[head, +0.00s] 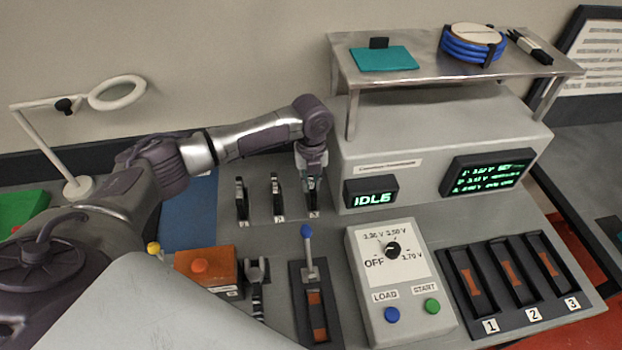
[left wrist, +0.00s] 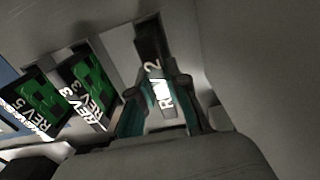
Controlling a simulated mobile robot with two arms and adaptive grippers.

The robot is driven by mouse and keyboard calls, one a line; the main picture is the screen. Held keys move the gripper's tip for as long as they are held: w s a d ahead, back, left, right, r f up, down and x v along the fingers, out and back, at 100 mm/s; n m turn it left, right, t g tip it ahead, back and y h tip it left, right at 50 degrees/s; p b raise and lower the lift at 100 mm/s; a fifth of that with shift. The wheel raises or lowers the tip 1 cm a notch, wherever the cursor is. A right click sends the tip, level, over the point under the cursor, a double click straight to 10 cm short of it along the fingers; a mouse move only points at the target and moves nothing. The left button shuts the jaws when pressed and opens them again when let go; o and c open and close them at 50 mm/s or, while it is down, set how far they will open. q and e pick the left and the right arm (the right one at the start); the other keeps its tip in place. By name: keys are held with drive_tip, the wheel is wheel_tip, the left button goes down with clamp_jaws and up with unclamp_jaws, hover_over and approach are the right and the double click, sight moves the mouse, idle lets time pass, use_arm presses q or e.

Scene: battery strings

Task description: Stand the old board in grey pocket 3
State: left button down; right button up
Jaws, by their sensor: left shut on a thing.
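My left gripper (head: 313,172) points down at the third of three small upright holders in front of the grey console. It is shut on a dark board marked REV 2 (left wrist: 163,92), whose label shows between the fingers (left wrist: 160,108) in the left wrist view. The held board (head: 313,196) is upright at the label of grey pocket 3 (head: 314,215); I cannot tell whether its lower edge is seated. Boards stand at pocket 1 (head: 242,200) and pocket 2 (head: 277,196). The left wrist view shows boards marked REV 5 (left wrist: 40,105) and REV 3 (left wrist: 90,85). My right gripper is out of view.
The console (head: 440,150) with its IDLE display stands close right of my gripper, under a metal shelf (head: 350,72). A dial box (head: 400,285) and a numbered dark tray (head: 450,283) lie front right. An orange box (head: 206,268) and a blue-knobbed lever (head: 307,250) are in front.

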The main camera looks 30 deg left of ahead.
use_arm(q)
drive_tip(key=shift+s+f, duration=0.1)
drive_tip(key=c, duration=1.2)
unclamp_jaws()
drive_tip(key=shift+o, duration=0.2)
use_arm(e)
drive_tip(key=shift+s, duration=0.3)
